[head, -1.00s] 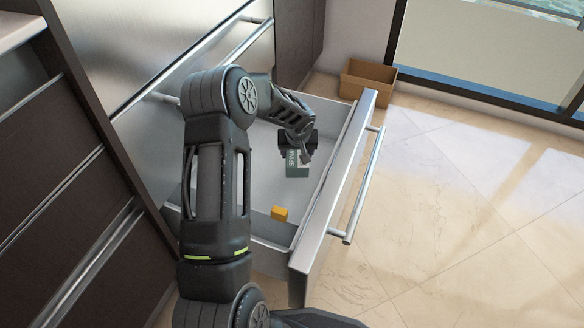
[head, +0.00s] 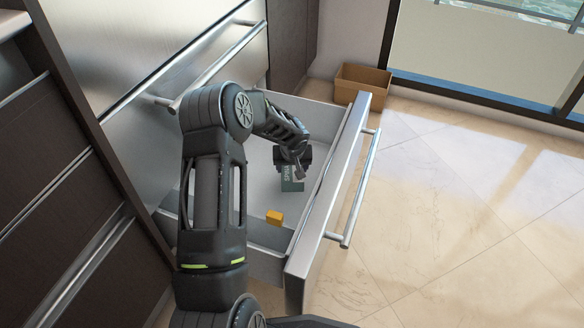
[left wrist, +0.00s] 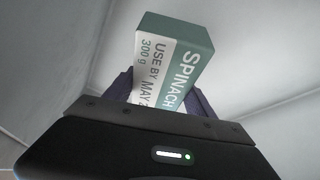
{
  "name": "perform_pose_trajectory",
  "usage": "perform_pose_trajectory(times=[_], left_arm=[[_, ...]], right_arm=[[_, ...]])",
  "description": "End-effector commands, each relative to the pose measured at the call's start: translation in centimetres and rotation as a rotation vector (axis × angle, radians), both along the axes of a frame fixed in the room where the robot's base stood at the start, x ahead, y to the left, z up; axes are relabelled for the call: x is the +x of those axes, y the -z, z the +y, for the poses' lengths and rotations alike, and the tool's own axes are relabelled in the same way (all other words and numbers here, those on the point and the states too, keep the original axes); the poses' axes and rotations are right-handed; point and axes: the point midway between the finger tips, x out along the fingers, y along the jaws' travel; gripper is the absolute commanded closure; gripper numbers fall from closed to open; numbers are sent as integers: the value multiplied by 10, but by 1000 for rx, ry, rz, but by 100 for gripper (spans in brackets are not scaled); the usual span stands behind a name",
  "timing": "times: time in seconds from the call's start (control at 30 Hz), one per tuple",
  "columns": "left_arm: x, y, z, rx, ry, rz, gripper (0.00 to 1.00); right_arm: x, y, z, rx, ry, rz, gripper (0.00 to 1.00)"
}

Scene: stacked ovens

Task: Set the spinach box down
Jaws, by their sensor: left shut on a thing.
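The spinach box (head: 291,178) is green and white with the printed word SPINACH. My left gripper (head: 295,166) is shut on it, inside the open drawer (head: 255,260). The left wrist view shows the spinach box (left wrist: 175,65) tilted between the two fingers of the left gripper (left wrist: 165,95), with pale drawer walls behind it. I cannot tell whether the box touches the drawer floor. My right gripper is not in view.
A small orange block (head: 274,217) lies in the near part of the drawer. The drawer front (head: 325,200) with its bar handle (head: 360,190) stands to the right of the gripper. A brown open box (head: 362,83) sits on the floor behind. The tiled floor at right is clear.

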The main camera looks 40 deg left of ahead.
Motion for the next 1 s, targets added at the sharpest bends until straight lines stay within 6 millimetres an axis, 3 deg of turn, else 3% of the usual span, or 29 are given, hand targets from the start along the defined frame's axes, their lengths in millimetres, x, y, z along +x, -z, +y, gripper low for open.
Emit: perform_pose_trajectory(times=[0.47, 0.5, 0.77, 1.0], left_arm=[[1, 11, 0, 2, 1, -1, 93], [0, 11, 0, 0, 1, 0, 35], [0, 11, 0, 0, 0, 0, 15], [0, 11, 0, 0, 0, 0, 15]], right_arm=[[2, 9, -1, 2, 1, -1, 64], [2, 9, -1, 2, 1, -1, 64], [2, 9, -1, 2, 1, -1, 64], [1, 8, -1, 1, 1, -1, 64]])
